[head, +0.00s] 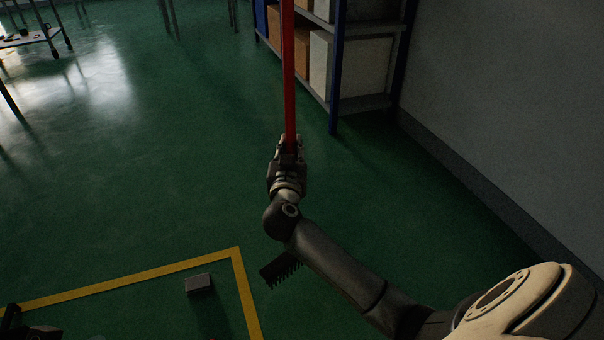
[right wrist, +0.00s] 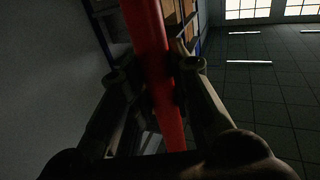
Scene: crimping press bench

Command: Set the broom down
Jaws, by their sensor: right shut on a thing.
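The broom has a red handle (head: 289,75) that runs upright from the top edge of the head view down into my right gripper (head: 289,147). The red handle also crosses the right wrist view (right wrist: 152,50), between the two fingers. My right gripper is shut on the handle. The dark bristled broom head (head: 281,270) shows below, partly behind my right forearm. I cannot tell whether its bristles touch the floor. Dark parts of what looks like my left gripper (head: 32,330) are cut off at the bottom left corner, and its jaws cannot be made out.
A blue-framed shelf rack (head: 337,75) with boxes stands ahead, beside a grey wall (head: 500,100) on the right. Yellow tape (head: 130,279) marks a corner on the green floor, with a small grey block (head: 199,284) inside it. The floor ahead left is open.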

